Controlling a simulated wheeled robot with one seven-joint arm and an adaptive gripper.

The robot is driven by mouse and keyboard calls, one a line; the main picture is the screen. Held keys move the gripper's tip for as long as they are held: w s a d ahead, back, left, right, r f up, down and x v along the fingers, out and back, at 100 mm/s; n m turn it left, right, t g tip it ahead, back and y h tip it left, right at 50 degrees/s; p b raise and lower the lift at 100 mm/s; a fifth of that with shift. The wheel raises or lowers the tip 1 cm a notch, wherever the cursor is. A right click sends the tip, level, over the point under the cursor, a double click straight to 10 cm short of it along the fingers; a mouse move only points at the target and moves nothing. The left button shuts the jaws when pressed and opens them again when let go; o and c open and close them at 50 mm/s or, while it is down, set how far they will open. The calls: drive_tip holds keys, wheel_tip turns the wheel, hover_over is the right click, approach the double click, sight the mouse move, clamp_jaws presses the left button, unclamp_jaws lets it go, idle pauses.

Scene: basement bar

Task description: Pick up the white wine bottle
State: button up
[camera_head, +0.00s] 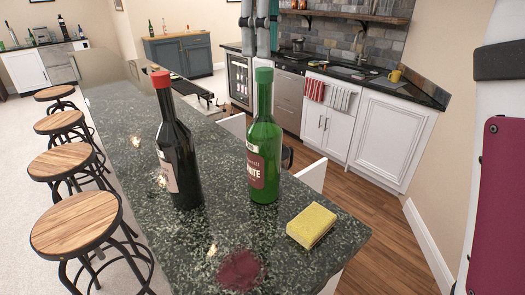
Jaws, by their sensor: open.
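The white wine bottle (264,137) is green glass with a green cap and a maroon label on which "WHITE" can be partly read. It stands upright on the dark speckled stone counter (128,113), near the counter's right edge. Nothing is seen touching it, and its front is unobstructed. I cannot make out my gripper in this view. A white and maroon part (498,190) fills the right edge of the picture, well apart from the bottle.
A dark bottle with a red cap (178,150) stands left of the green bottle. A yellow sponge (311,225) lies to its front right, and a dark red stain (239,270) marks the counter front. Several stools (75,222) line the left; wooden floor (372,222) is open on the right.

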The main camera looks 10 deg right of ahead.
sight(265, 99)
wheel_tip(265, 99, down, 11)
drive_tip(key=shift+w+f+p, duration=0.1)
drive_tip(key=shift+w+p, duration=0.05)
drive_tip(key=shift+p, duration=0.5)
clamp_jaws()
